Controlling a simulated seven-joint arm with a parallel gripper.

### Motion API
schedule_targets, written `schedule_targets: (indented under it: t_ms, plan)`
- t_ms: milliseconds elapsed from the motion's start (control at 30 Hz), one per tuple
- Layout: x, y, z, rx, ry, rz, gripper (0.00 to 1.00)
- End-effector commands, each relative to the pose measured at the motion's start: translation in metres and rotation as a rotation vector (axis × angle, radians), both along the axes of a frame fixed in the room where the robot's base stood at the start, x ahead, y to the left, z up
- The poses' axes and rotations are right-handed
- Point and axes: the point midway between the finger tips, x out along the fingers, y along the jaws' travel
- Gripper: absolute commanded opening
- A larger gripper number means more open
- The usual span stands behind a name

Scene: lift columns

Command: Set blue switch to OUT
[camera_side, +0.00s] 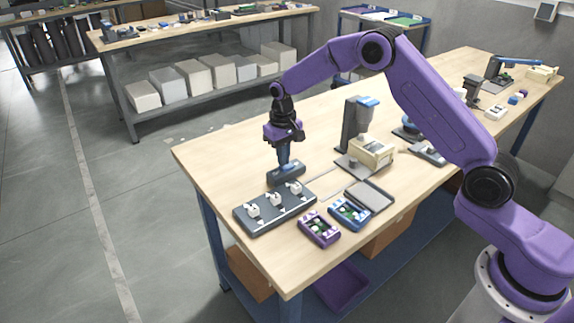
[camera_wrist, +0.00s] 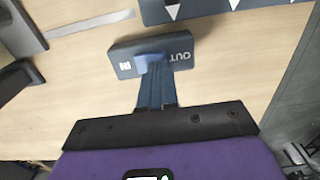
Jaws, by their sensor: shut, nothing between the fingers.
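A dark switch block (camera_side: 287,175) sits on the table under my gripper (camera_side: 283,163) in the side view. In the wrist view the block (camera_wrist: 122,64) has OUT printed upside down at its right end and a small white label at its left end. A blue switch (camera_wrist: 147,61) sits between the labels, left of the block's middle and partly hidden by my fingers. My gripper (camera_wrist: 160,75) is shut and empty, its blue fingertips just over or against the switch's right side. I cannot tell whether they touch, or the switch's exact tilt.
A dark panel (camera_side: 262,221) with several white knobs stands in front of the block. A purple tray (camera_side: 319,229), a blue tray (camera_side: 350,214) and a grey plate (camera_side: 370,197) lie to its right. A post station with a cream box (camera_side: 371,153) stands behind. The table's left corner is clear.

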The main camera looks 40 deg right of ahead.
Motion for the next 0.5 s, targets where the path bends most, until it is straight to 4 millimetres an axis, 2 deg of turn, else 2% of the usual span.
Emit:
schedule_targets:
  t_ms: [500]
  plan:
    - [-0.0003, 0.0000, -0.0071, 0.000, 0.001, 0.000, 0.00]
